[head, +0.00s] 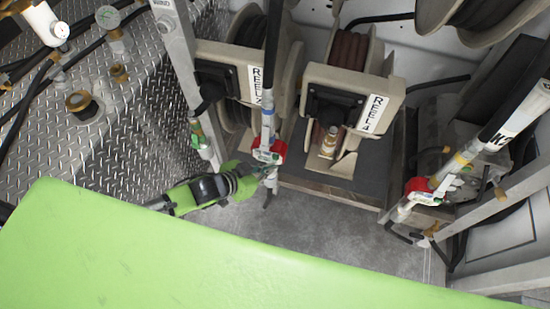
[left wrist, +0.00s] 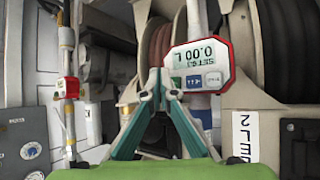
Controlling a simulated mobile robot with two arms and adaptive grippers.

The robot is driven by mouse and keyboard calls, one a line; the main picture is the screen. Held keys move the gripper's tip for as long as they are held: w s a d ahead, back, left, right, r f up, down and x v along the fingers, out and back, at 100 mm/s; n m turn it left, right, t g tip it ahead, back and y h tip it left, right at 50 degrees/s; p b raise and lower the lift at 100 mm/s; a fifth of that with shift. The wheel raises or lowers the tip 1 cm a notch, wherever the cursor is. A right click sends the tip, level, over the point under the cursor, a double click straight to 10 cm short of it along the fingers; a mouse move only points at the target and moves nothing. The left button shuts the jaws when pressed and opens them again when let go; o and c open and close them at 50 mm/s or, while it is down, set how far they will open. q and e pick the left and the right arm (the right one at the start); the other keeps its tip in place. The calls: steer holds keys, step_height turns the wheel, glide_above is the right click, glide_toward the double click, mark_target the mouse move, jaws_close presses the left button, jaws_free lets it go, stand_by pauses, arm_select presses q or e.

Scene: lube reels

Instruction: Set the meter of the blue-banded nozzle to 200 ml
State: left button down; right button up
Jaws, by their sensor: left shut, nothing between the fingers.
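The blue-banded nozzle (head: 267,118) hangs upright in front of the reel on the left. Its red-framed meter (head: 268,152) faces me in the left wrist view (left wrist: 203,53), upside down. The display shows 0.00 L, with a smaller SET line that seems to read 0.3. My right gripper is not in view.
A yellow-banded nozzle (head: 460,162) with a red meter hangs at the right. The reel marked REEL 4 (head: 352,92) stands behind. A tread-plate box (head: 140,130) with fittings fills the left side.

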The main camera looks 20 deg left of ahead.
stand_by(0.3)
arm_select(q)
steer(key=shift+w, duration=0.45)
steer(key=shift+w, duration=0.7)
stand_by(1.0)
stand_by(0.5)
steer(key=shift+s+p, duration=0.65)
steer(key=shift+s, duration=0.55)
